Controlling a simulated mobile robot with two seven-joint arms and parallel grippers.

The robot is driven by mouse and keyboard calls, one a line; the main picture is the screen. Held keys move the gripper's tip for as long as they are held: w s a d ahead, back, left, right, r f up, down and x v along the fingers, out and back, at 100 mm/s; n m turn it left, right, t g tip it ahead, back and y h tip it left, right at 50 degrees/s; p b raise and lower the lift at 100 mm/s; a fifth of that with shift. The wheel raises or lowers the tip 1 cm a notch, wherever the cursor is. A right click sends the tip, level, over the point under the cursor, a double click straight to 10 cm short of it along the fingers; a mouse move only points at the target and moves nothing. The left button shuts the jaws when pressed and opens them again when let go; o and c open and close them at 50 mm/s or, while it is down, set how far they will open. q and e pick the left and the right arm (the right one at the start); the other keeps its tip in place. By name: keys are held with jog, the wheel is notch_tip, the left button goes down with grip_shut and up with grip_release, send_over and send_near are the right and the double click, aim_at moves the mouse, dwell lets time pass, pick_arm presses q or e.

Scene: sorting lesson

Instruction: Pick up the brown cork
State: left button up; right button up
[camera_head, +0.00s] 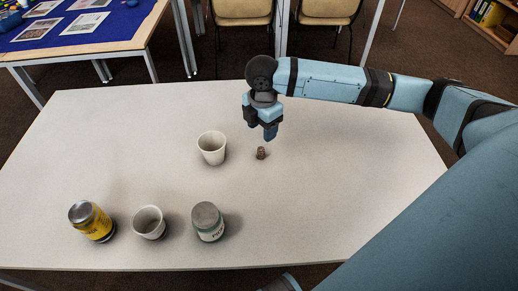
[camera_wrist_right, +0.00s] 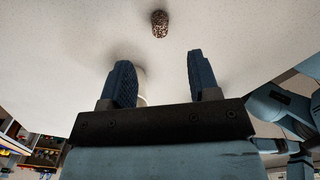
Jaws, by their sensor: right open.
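The brown cork (camera_head: 261,153) is a small dark brown piece standing on the white table, right of the upper white cup. It also shows in the right wrist view (camera_wrist_right: 160,24), beyond the fingertips. My right gripper (camera_head: 266,131) hangs above the table, a little behind the cork in the head view. In the right wrist view its two blue fingers (camera_wrist_right: 158,72) are apart, with nothing between them touching either finger. My left gripper is not seen in the head view.
A white cup (camera_head: 212,148) stands left of the cork. The table (camera_head: 330,200) is clear to the right. Chairs and a blue-topped table (camera_head: 110,22) stand behind.

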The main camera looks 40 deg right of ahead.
aim_at(261, 149)
notch_tip(261, 149, down, 9)
jog(key=shift+a+f+b, duration=0.15)
jog(key=shift+f+b, duration=0.05)
jog(key=shift+b, duration=1)
jog(key=shift+r, duration=0.1)
jog(key=c, duration=1)
grip_shut()
